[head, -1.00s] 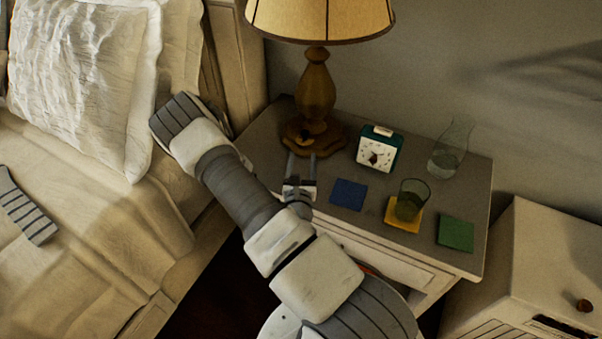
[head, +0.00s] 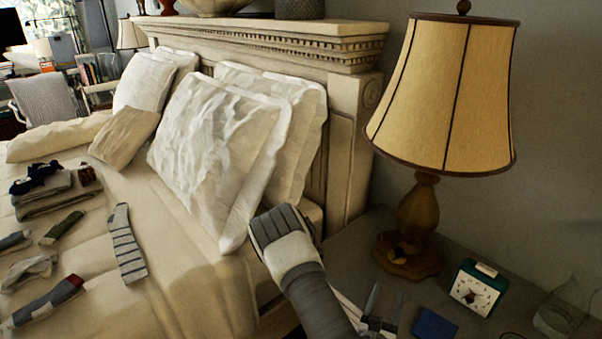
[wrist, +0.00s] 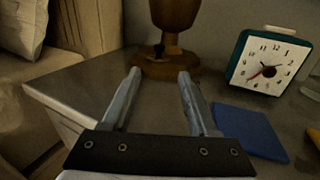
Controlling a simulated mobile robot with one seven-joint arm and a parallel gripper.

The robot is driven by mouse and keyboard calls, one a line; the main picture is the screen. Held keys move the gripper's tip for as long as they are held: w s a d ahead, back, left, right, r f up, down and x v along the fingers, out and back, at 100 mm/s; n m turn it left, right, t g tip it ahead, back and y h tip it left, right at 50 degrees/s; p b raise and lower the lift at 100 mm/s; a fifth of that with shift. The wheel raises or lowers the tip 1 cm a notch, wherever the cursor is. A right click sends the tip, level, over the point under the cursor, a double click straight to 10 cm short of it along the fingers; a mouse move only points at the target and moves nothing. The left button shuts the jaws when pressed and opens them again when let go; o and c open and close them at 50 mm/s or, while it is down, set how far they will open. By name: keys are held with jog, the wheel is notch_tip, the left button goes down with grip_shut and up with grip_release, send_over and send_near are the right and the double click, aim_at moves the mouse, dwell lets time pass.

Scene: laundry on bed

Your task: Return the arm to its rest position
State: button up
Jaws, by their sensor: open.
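My gripper (head: 384,303) is at the bottom of the head view, over the front part of the nightstand (head: 345,254). In the wrist view my gripper (wrist: 157,84) has its two fingers apart with nothing between them. The fingers point toward the base of the lamp (wrist: 160,66). A blue coaster (wrist: 248,131) lies just right of the fingers. My arm rises between the bed and the nightstand in the head view.
A green alarm clock (head: 477,287) and a clear glass vessel (head: 563,308) stand on the nightstand, right of the lamp (head: 440,95). The bed (head: 180,285) is at left, with pillows (head: 215,145), a striped sock (head: 125,245) and folded laundry (head: 55,190).

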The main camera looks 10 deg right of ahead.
jog(key=s+d+r+m+g+h+p, duration=0.1)
jog(key=s+d+r+m+g+h, duration=0.15)
jog(key=r+m+g+h, duration=0.4)
jog(key=s+d+r+m+g+h+p, duration=0.1)
jog(key=d+r+m+h+p, duration=0.2)
jog(key=r, duration=0.6)
jog(key=s+r+m+g+y+p, duration=0.1)
jog(key=s+r+m+g+y, duration=0.4)
jog(key=s+r+m+g, duration=0.55)
jog(key=s+a+r+m+t+y+p, duration=0.1)
jog(key=a+r+m+t+y+p, duration=0.2)
jog(key=a+r+y, duration=0.4)
jog(key=s+a+r+m+t+y+p, duration=0.1)
jog(key=a+r+m+t+y, duration=0.4)
jog(key=a, duration=1)
notch_tip(320, 180, up, 2)
jog(key=t+y+p, duration=0.1)
jog(key=y, duration=0.2)
jog(key=shift+a+r+m+p, duration=0.15)
jog(key=shift+m+p, duration=0.25)
jog(key=shift+s, duration=0.1)
